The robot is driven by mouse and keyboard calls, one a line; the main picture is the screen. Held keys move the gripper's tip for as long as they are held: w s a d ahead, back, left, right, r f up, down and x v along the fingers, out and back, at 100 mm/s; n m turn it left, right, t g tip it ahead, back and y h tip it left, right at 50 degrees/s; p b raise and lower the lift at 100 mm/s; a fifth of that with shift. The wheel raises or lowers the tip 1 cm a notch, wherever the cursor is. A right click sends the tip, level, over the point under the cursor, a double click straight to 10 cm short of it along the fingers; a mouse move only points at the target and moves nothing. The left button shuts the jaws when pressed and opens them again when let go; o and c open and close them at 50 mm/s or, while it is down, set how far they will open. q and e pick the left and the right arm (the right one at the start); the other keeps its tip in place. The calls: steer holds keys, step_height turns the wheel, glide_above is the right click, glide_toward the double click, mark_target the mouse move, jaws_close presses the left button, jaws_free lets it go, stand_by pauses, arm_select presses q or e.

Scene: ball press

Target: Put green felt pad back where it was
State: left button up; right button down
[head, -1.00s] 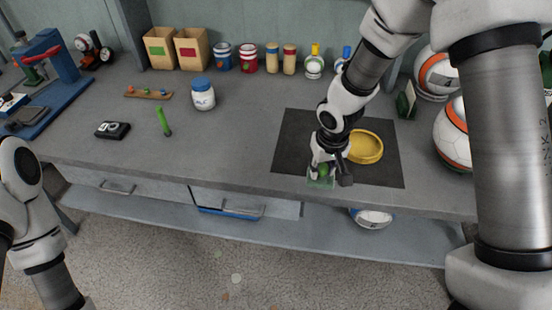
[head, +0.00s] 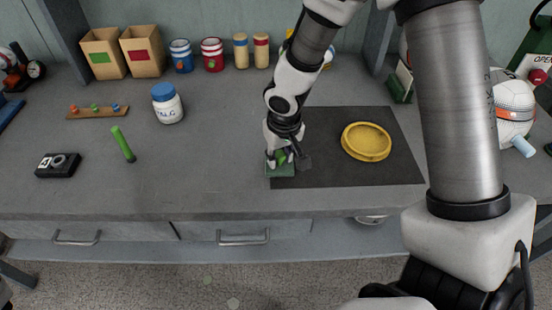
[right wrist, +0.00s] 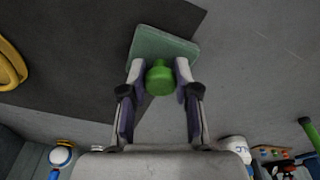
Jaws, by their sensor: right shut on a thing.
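The green felt pad (head: 280,171) is a flat green square with a round green knob. It is at the left front edge of the dark mat (head: 340,176). My right gripper (head: 283,158) is shut on its knob, as the right wrist view shows, with the knob (right wrist: 159,77) between the two fingertips and the pad (right wrist: 165,43) just beyond them. The pad overlaps the mat's edge in both views. I cannot tell whether it touches the surface. My left gripper is out of view.
A yellow round dish (head: 366,143) sits on the mat. Boxes and cans line the back.

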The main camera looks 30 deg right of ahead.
mark_target(283, 171)
steer(key=shift+s+r, duration=0.1)
steer(key=shift+r, duration=0.05)
steer(key=shift+d+f+b, duration=0.1)
steer(key=shift+f+b, duration=0.15)
steer(key=shift+b, duration=0.05)
steer(key=c, duration=0.8)
jaws_free()
steer(key=shift+c, duration=0.2)
steer(key=shift+r, duration=0.2)
step_height(283, 171, up, 12)
steer(key=s+p, duration=0.1)
steer(key=p, duration=0.3)
steer(key=shift+s+a, duration=0.3)
steer(key=shift+s, duration=0.1)
